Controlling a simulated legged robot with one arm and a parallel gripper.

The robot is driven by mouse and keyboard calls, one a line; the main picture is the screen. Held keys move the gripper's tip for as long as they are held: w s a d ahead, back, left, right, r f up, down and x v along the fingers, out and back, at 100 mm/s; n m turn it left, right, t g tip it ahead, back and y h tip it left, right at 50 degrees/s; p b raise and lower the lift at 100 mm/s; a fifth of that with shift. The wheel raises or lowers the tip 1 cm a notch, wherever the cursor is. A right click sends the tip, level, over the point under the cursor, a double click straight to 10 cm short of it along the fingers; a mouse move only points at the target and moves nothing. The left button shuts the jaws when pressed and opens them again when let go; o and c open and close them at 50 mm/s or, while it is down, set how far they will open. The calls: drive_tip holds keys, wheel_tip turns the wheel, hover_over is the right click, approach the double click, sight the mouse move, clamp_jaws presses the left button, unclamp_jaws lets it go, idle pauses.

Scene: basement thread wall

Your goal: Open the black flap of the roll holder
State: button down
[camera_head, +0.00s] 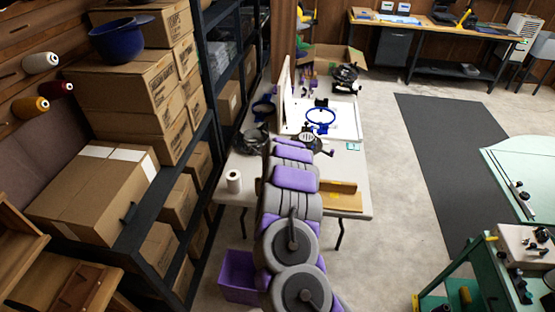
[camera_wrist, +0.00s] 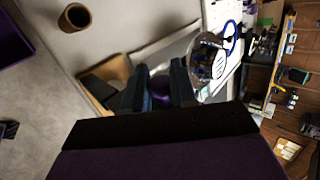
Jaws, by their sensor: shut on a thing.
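My gripper (camera_wrist: 158,72) shows in the wrist view as two dark fingers over the table. A dark panel and a tan wooden edge (camera_wrist: 95,88) lie just left of the fingers. A purple shape (camera_wrist: 160,86) shows between the fingers, and I cannot tell what it is. In the head view, a tan wooden part (camera_head: 342,197), perhaps of the holder, lies right of my arm, which hides my gripper and the flap.
A white roll (camera_head: 233,181) stands near the left edge of the white table (camera_head: 355,168). A blue hoop (camera_head: 320,117) and dark machine parts lie farther back. Loaded shelves (camera_head: 200,140) stand close on the left. A purple bin (camera_head: 237,276) is on the floor.

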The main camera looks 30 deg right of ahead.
drive_tip(key=shift+w+a+r, duration=0.1)
drive_tip(key=shift+w+a, duration=0.05)
drive_tip(key=c, duration=1)
unclamp_jaws()
drive_tip(key=v, duration=1.7)
